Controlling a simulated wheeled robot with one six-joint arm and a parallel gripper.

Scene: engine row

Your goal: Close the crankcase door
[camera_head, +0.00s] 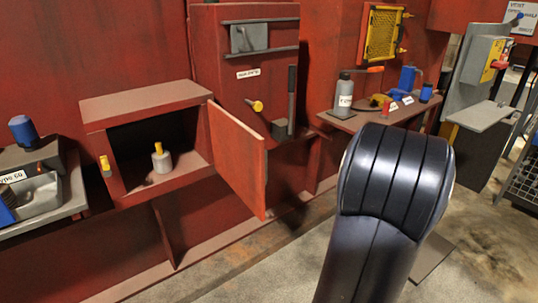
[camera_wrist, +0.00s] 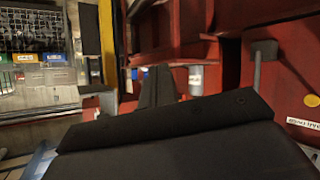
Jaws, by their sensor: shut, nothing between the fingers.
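The crankcase door (camera_head: 240,157) is a flat red panel that stands wide open at the right edge of a red box-shaped crankcase housing (camera_head: 140,104). The dark opening to its left shows plainly. A yellow latch-like piece (camera_head: 105,164) sits on the left side of the opening. My gripper (camera_wrist: 158,84) shows as dark fingers in the wrist view, shut and empty. In the head view my black arm fills the lower right, and the gripper is not visible there. I cannot make out the door for certain in the wrist view.
A grey cylinder with a yellow top (camera_head: 161,160) stands inside the opening. A red shelf (camera_head: 345,121) with a bottle and small items juts out on the right. A grey bench (camera_head: 75,194) stands at far left. The floor before the housing is clear.

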